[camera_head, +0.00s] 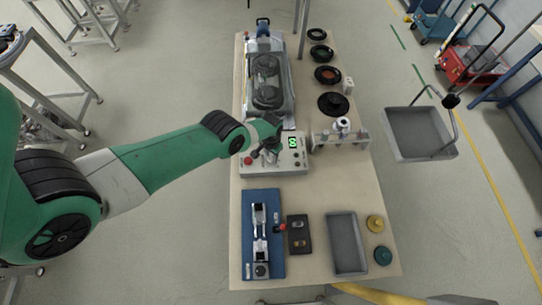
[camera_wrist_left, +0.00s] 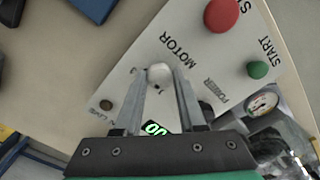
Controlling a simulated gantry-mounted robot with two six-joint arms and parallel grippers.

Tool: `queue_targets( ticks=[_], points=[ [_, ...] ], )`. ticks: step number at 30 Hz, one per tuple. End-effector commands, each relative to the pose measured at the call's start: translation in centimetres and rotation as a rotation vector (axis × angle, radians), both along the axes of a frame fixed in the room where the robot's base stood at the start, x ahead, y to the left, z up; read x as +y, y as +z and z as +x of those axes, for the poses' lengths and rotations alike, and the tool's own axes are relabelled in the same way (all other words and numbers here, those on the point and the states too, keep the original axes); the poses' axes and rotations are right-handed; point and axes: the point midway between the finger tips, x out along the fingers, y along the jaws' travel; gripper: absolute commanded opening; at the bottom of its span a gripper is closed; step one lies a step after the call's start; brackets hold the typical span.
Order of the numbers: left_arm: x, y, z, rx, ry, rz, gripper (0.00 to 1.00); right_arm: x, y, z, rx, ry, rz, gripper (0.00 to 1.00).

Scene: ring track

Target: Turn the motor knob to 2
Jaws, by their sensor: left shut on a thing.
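The grey-white control panel (camera_head: 290,168) sits mid-table in the head view. In the left wrist view the panel (camera_wrist_left: 215,60) carries a MOTOR label. The light grey round motor knob (camera_wrist_left: 160,73) stands below that label. My left gripper (camera_wrist_left: 162,76) has its fingers on either side of the knob and is shut on it. In the head view my left gripper (camera_head: 268,150) reaches down onto the panel and hides the knob. I cannot tell which number the knob points at. The green display (camera_wrist_left: 154,128) is partly covered by the gripper. My right gripper is not in view.
A grey-black machine (camera_head: 268,80) stands behind the panel. A blue-based fixture (camera_head: 274,215) and a grey tray (camera_head: 346,243) are in front.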

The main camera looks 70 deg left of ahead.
Motion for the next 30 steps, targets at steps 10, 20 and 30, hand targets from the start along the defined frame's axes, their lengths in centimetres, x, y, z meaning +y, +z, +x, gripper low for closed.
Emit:
queue_targets(
  ticks=[10, 20, 30],
  points=[
    [-0.01, -0.04, -0.01, 0.000, -0.253, 0.000, 0.00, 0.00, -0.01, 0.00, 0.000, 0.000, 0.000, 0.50],
    [-0.01, -0.04, -0.01, 0.000, -0.363, 0.000, 0.00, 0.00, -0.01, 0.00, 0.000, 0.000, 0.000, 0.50],
    [0.00, -0.05, -0.01, 0.000, -0.376, 0.000, 0.00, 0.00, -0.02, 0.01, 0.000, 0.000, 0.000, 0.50]
  ],
)
